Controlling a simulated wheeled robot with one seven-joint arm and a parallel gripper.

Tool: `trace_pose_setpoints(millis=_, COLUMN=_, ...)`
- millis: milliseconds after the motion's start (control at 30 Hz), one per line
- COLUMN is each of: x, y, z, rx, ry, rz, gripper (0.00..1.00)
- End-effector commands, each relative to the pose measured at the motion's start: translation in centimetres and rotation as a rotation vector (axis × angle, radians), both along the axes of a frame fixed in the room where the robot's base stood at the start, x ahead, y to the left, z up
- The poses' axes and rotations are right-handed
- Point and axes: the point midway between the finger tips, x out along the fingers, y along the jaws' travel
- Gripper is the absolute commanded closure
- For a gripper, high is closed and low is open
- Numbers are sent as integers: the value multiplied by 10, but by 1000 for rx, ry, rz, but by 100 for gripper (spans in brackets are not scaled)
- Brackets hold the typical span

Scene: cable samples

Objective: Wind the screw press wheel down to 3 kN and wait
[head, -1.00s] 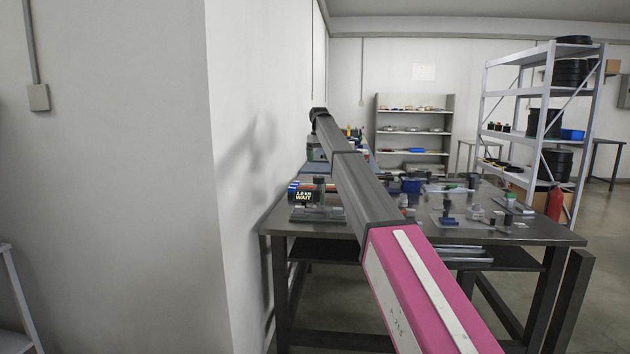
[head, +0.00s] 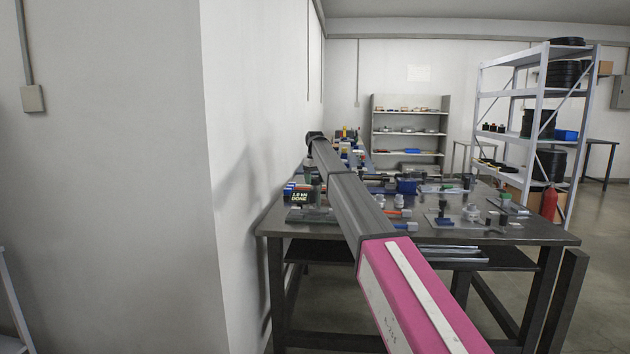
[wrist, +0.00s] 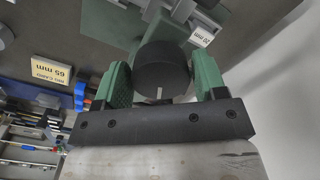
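In the wrist view the dark round press wheel (wrist: 160,72) sits between the two green fingers of my gripper (wrist: 162,78). A pale mark shows on the wheel's near side. In the head view the screw press (head: 317,192) stands at the left end of the bench, beside the wall. Its small dark display (head: 300,196) shows a kN figure, too small to read surely, above the word DONE. My arm hides part of the area behind it.
The metal bench (head: 500,234) holds several small fixtures, with a blue block (head: 406,187) near the middle. In the wrist view, a yellow "65 mm" card (wrist: 50,72) and a white "20 mm" label (wrist: 201,36) lie near the wheel. A wall rises close at left.

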Motion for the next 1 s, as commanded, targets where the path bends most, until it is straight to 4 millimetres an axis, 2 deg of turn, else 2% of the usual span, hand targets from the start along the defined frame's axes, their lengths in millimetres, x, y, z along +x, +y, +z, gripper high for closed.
trace_pose_setpoints(millis=33, x=0, y=0, z=0, rx=0, ry=0, rz=0, gripper=52)
trace_pose_setpoints(millis=100, x=0, y=0, z=0, rx=0, ry=0, rz=0, gripper=68)
trace_pose_setpoints(millis=467, x=0, y=0, z=0, rx=1, ry=1, rz=-48, gripper=68)
trace_pose_setpoints(millis=1000, x=-1, y=1, z=0, rx=0, ry=1, rz=-401, gripper=68)
